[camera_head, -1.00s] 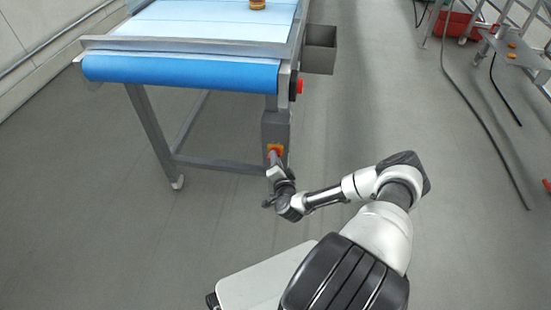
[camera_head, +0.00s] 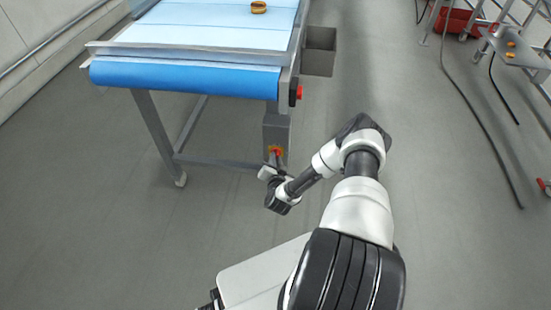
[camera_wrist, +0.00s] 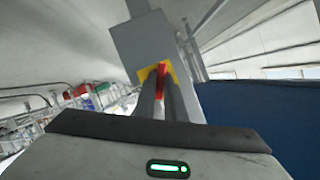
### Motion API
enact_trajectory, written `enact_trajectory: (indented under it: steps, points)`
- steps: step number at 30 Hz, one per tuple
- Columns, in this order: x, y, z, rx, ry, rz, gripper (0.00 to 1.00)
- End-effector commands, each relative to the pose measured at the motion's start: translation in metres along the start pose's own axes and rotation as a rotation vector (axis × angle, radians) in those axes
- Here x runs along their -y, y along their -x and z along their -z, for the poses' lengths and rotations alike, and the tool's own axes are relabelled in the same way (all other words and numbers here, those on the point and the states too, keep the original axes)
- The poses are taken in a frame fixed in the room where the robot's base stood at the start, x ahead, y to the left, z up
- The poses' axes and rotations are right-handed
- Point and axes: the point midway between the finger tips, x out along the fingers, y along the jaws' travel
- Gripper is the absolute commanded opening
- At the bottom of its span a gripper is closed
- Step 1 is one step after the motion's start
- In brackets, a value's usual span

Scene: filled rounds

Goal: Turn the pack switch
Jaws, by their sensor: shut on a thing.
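The pack switch is a red handle (camera_wrist: 161,78) on a yellow plate (camera_wrist: 170,68), fixed to a grey box (camera_wrist: 145,45) on the conveyor leg. It also shows in the head view as a small red and yellow patch (camera_head: 276,150). My gripper (camera_wrist: 161,92) has its two dark fingers on either side of the red handle and is shut on it. The handle looks tilted in the wrist view, whose picture is itself tilted. In the head view my gripper (camera_head: 274,158) reaches the switch from the front, and the fingers partly cover it.
The conveyor (camera_head: 185,78) with a blue roller end stands above and left of the switch. A red button (camera_head: 299,92) and a grey bin (camera_head: 320,50) sit on its right side. An orange round item (camera_head: 259,7) lies on the belt.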

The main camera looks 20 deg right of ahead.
Motion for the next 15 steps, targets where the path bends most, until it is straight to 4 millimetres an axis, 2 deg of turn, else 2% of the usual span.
enact_trajectory:
  steps: [10,11,12,14,15]
  points:
    - [-0.0001,0.0002,0.0,-0.001,0.003,-0.001,0.0]
    - [-0.0001,0.0002,0.0,-0.001,0.003,-0.001,0.12]
    - [-0.0001,0.0002,0.0,-0.001,0.003,-0.001,0.19]
    - [-0.0001,0.0002,0.0,-0.001,0.003,-0.001,0.29]
    - [-0.0001,0.0002,-0.0001,0.0,0.003,-0.001,0.29]
